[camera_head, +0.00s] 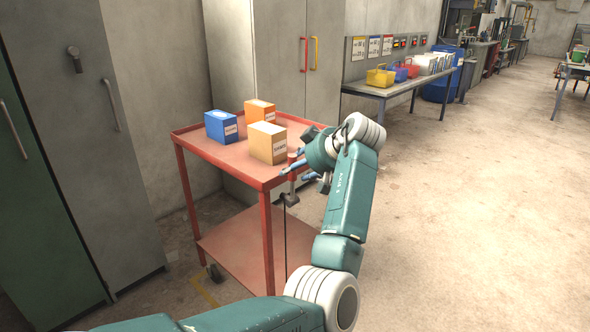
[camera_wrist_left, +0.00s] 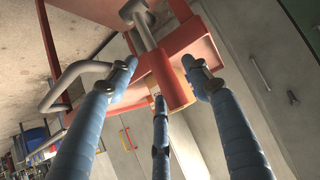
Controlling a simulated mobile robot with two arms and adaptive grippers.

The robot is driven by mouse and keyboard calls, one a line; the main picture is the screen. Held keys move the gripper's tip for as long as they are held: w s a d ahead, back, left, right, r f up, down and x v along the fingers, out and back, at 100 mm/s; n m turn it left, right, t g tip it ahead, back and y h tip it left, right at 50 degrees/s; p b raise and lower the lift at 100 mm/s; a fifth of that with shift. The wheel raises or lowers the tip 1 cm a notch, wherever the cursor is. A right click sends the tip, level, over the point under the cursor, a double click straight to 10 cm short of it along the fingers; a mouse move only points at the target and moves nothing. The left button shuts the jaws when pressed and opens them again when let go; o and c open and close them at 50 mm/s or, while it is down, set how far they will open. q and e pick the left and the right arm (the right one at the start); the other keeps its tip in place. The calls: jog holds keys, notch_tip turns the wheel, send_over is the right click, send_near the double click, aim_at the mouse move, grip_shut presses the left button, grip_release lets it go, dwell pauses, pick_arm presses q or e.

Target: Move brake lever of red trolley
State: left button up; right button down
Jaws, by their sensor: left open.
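The red trolley (camera_head: 230,157) stands against the grey cabinets, with its upper and lower shelves in view. The brake lever (camera_head: 291,196) is at its near right corner, a grey metal part with a red grip. In the left wrist view the lever's red cylindrical grip (camera_wrist_left: 170,84) on a grey rod lies between my blue fingers. My left gripper (camera_head: 293,170) is open around the grip, with fingers on both sides and one beyond. I cannot tell whether any finger touches it. In the head view the fingers and hand partly hide the grip. My right gripper is not in view.
A blue box (camera_head: 221,126), an orange box (camera_head: 259,111) and a tan box (camera_head: 267,143) stand on the trolley top. A grey bent bar (camera_wrist_left: 66,84) shows beside the fingers in the wrist view. A bench (camera_head: 400,88) with bins stands behind.

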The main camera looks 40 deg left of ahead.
pick_arm(q)
jog(key=v, duration=1)
jog(key=shift+d, duration=0.15)
